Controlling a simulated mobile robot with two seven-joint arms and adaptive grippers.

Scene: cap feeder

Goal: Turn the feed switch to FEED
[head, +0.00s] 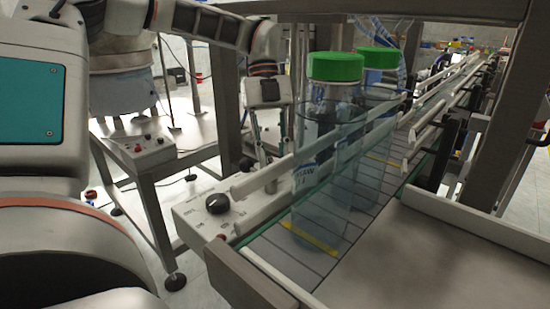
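The feed switch looks like a black round knob (217,203) on a white control panel (190,221) at the near end of the conveyor. Small printed labels surround it, too small to read, and I cannot tell which way the knob points. My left gripper (272,155) hangs fingers down above and to the right of the knob, behind the conveyor's near rail. Its fingers are apart with nothing seen between them, and it is clear of the knob. The tips are partly hard to make out against the rail. My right gripper is not in view.
Two clear bottles with green lids (335,67) stand on the conveyor (290,262), right of my gripper. Pale guide rails (283,172) border the belt. A red button (222,237) is near the knob. A grey frame post (226,95) stands behind.

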